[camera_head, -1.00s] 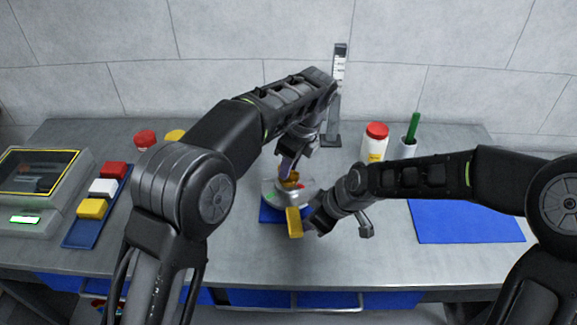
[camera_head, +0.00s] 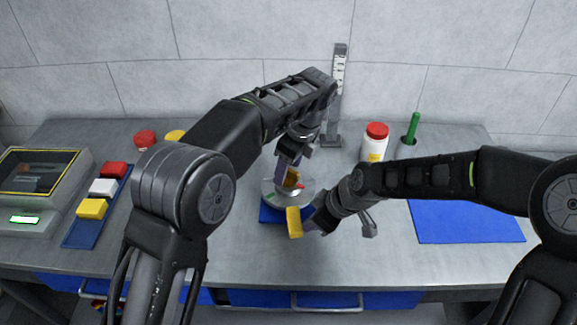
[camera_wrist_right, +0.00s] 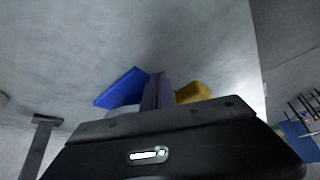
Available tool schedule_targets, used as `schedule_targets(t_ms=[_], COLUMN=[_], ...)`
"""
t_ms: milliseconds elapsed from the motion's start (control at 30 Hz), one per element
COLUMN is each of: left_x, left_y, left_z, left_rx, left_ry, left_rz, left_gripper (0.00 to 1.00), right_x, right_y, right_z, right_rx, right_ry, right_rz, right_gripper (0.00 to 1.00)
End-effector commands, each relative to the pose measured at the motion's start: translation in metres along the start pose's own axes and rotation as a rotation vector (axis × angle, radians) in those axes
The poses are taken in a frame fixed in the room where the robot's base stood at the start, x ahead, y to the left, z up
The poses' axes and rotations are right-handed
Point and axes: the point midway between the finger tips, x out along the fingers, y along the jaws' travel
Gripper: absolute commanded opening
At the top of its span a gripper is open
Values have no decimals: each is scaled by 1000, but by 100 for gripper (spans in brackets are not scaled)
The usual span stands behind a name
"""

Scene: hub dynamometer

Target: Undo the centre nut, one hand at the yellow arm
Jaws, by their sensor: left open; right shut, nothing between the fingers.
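The round silver hub (camera_head: 270,197) sits on a blue base (camera_head: 268,215) at the middle of the bench. A yellow piece (camera_head: 291,178) shows at its centre, partly behind my left gripper; I cannot make out the nut itself. The yellow arm (camera_head: 294,222) sticks out at the hub's front. My left gripper (camera_head: 286,172) is open, pointing down over the hub's centre; whether it touches is hidden. My right gripper (camera_head: 309,226) is shut and empty, just right of the yellow arm. In the right wrist view its closed fingers (camera_wrist_right: 157,92) are beside the yellow arm (camera_wrist_right: 194,93); contact is unclear.
At the left stand a console (camera_head: 38,190) and a blue tray (camera_head: 80,240) with red, white and yellow blocks. Behind are a grey upright post (camera_head: 336,100), a red-lidded jar (camera_head: 374,142) and a green stick (camera_head: 412,128). A blue mat (camera_head: 468,220) lies clear at the right.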

Motion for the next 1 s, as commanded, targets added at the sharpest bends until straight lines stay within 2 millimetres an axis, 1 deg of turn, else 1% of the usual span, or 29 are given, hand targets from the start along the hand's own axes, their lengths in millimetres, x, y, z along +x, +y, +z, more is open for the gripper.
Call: schedule_targets(t_ms=[233, 367, 467, 500, 567, 600, 667, 700, 767, 800, 867, 900, 1000], left_x=[0, -2, -20, -33, -53, -66, -87, -99, -115, -122, -126, -128, -124], left_y=[0, -1, -5, -6, -4, 1, 9, 16, 27, 35, 44, 49, 57], left_z=[0, -3, -8, -8, -4, -1, 4, 7, 12, 15, 20, 22, 29], left_rx=[0, 6, 15, 17, 12, 2, -44, -115, -273, -398, -590, -718, -1023], left_ry=[0, -1, -8, -16, -32, -36, -28, -8, 45, 91, 165, 217, 335], left_rz=[0, -4, -33, -55, -80, -96, -128, -154, -192, -212, -225, -229, -207], left_gripper=[58, 68, 76, 76, 76, 76, 76, 76, 76, 76, 76, 76, 76], right_x=[0, 0, 0, -1, 0, 0, 0, 0, 0, 0, 0, 0, 0], right_y=[0, 0, 0, 0, 0, 0, 0, 0, 0, 0, 0, 0, 0], right_z=[0, 0, 0, 0, 0, 0, 0, 0, 0, 0, 1, 1, 1], right_rx=[-1, -1, 0, -1, -1, -1, 0, -1, -1, -1, 0, -1, 0], right_ry=[0, 0, 0, 0, 0, 0, 0, 0, 0, 0, 0, 0, 0], right_rz=[0, 0, 0, 0, 0, 0, 0, 0, 0, 0, 0, 0, 0], right_gripper=[0, 0, 0, 0, 0, 0, 0, 0, 0, 0, 0, 0, 0])
